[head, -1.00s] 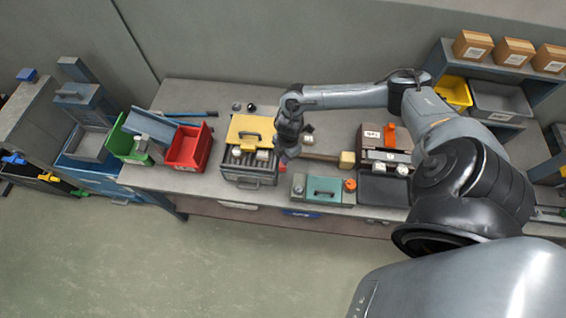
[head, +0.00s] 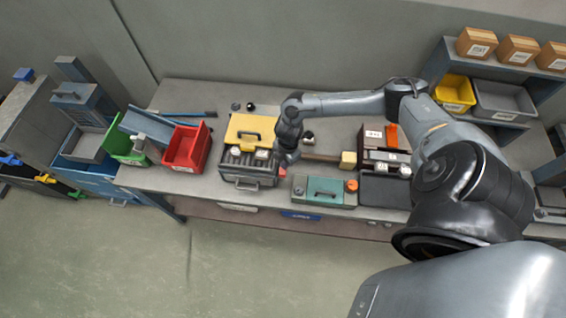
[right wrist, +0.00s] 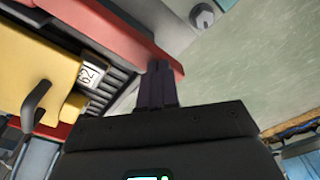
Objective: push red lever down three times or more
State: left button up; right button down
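The red lever is a long red bar (right wrist: 120,32) across the top of the right wrist view, beside the yellow-lidded device (right wrist: 35,70). In the head view only a small red tip (head: 282,172) shows, at the right side of that grey device. My right gripper (head: 286,158) points down beside the device, just above the red tip. In the right wrist view its dark fingers (right wrist: 157,70) are together, with nothing seen between them, and their tips overlap the bar's end. I cannot tell whether they touch it. My left gripper is not in view.
A teal box (head: 322,191) with a red-orange knob stands right of the device at the bench's front. A red bin (head: 187,149) and a green bin (head: 125,147) stand left. Bare bench (head: 228,95) shows behind.

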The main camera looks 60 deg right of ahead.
jog(key=shift+d, duration=0.1)
jog(key=d, duration=0.1)
jog(key=s+d+r+p, duration=0.1)
jog(key=shift+s+d, duration=0.1)
jog(key=shift+d, duration=0.3)
notch_tip(320, 180, up, 11)
jog(key=d, duration=0.1)
jog(key=shift+b, duration=0.45)
jog(key=shift+s+f, duration=0.1)
jog(key=shift+f, duration=0.05)
